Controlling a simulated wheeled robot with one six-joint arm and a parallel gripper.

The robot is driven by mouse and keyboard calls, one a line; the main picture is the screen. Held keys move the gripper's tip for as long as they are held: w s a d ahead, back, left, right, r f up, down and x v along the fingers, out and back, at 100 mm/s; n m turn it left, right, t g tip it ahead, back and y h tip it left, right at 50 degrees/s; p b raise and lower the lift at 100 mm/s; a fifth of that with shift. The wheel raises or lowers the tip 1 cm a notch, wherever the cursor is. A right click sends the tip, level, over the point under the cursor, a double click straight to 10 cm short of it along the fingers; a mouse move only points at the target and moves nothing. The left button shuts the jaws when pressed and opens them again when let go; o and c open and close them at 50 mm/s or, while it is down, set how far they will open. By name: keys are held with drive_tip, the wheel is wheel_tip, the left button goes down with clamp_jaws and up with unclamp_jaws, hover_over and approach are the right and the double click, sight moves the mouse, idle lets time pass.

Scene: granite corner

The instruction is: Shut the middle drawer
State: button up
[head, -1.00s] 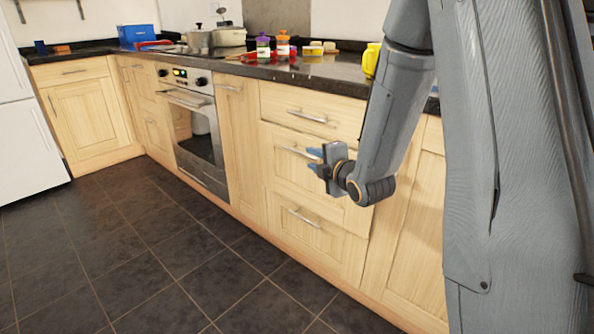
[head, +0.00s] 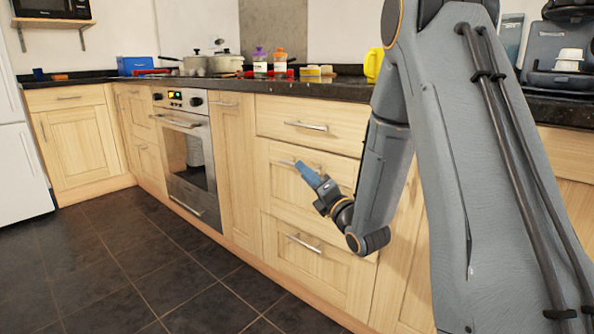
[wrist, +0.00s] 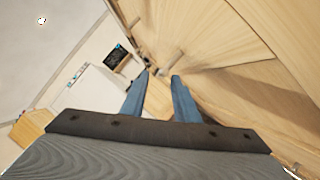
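The middle drawer (head: 281,190) is a pale wood front in a stack of three, with a bar handle (head: 286,162) near its top. I cannot tell clearly from the head view whether it stands out from its neighbours. My gripper (head: 303,168) is in front of this drawer, its blue fingers angled up and left beside the handle and hiding part of it. The wrist view shows the two fingers (wrist: 160,77) apart with nothing held between them. A handle (wrist: 168,56) shows just beyond the fingertips; contact cannot be told.
The top drawer (head: 335,123) is above and the bottom drawer (head: 330,268) below. An oven (head: 187,150) is to the left. The dark counter (head: 340,88) carries pots, jars and a yellow container (head: 373,65). The tiled floor (head: 150,260) in front is clear.

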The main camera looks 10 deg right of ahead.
drive_tip(key=b+x, duration=0.1)
drive_tip(key=x, duration=0.4)
clamp_jaws()
